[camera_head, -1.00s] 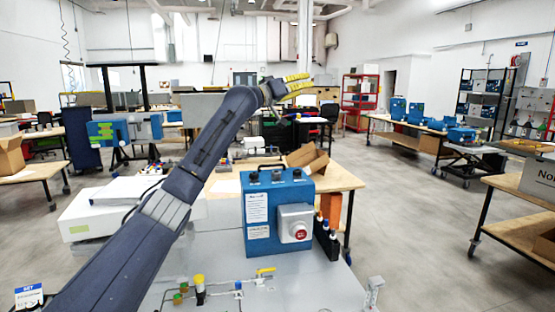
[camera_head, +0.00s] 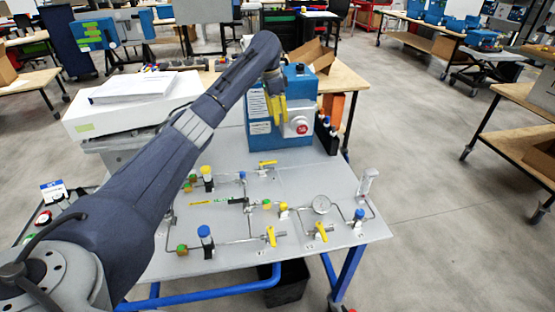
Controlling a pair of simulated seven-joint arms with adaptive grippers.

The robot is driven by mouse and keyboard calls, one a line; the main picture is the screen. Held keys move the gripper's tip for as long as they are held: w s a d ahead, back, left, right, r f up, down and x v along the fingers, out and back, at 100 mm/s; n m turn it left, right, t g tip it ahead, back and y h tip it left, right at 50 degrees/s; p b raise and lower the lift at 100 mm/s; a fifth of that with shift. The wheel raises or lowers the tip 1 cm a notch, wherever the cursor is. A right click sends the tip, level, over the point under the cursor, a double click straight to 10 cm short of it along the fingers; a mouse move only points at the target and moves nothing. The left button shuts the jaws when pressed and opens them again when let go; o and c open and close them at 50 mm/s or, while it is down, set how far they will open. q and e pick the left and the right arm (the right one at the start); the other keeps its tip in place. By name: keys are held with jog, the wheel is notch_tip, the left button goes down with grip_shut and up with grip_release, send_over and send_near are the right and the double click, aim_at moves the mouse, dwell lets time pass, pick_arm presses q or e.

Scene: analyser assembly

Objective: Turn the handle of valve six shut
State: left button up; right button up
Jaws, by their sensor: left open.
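A grey panel (camera_head: 220,226) carries thin metal tubing with several small valves. One yellow handle (camera_head: 267,163) lies at the panel's back, below the blue box. Two more yellow handles, one at front middle (camera_head: 270,236) and one at front right (camera_head: 321,232), stand out near the front edge. A green-handled valve (camera_head: 230,201) lies near the middle. The valve numbers are too small to read, so I cannot tell which is valve six. My left gripper (camera_head: 277,108), with yellow fingers, is open and empty, pointing down in front of the blue box, above and behind the valves. My right gripper is out of view.
The blue box (camera_head: 262,136) with a red button stands at the panel's back. A round gauge (camera_head: 321,205) and a clear cylinder (camera_head: 366,180) rise at the right. Blue-capped (camera_head: 206,240) and yellow-capped (camera_head: 207,178) parts stand at the left. A white case (camera_head: 130,105) lies behind my arm.

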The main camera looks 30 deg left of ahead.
pick_arm(q)
notch_tip(320, 180, down, 2)
jog(key=s+a+m+g+y, duration=0.1)
jog(key=s+a, duration=0.1)
send_near(271, 161)
notch_tip(271, 161, down, 9)
jog(key=shift+f, duration=0.1)
dwell(0.5)
grip_shut()
dwell(0.4)
